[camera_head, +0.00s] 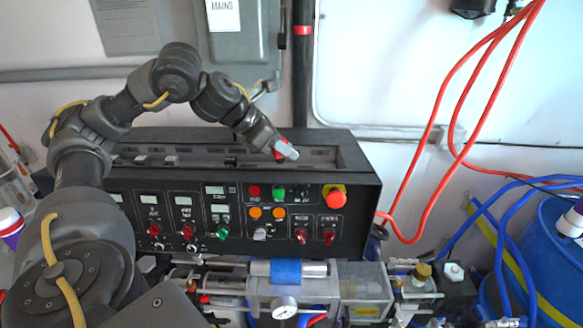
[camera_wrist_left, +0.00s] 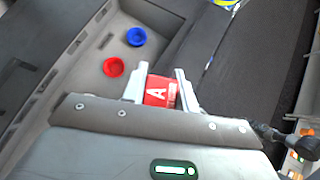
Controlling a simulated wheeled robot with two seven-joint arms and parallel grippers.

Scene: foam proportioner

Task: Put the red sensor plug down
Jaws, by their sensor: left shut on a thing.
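My left gripper (camera_head: 285,150) is above the top of the black control box, near its right end. In the left wrist view, my left gripper (camera_wrist_left: 160,80) is shut on the red sensor plug (camera_wrist_left: 157,92), which carries a white letter A. The plug's far end is hidden by the wrist housing and fingers. A little red of the plug (camera_head: 279,154) shows at the fingers in the head view. My right gripper is not in view.
The black control box (camera_head: 366,200) has a long recessed tray on top. The left wrist view shows a red round cap (camera_wrist_left: 113,67) and a blue round cap (camera_wrist_left: 136,37) in the grey tray (camera_wrist_left: 75,75). Red hoses (camera_head: 455,110) hang at the right, beside a blue drum (camera_head: 555,245).

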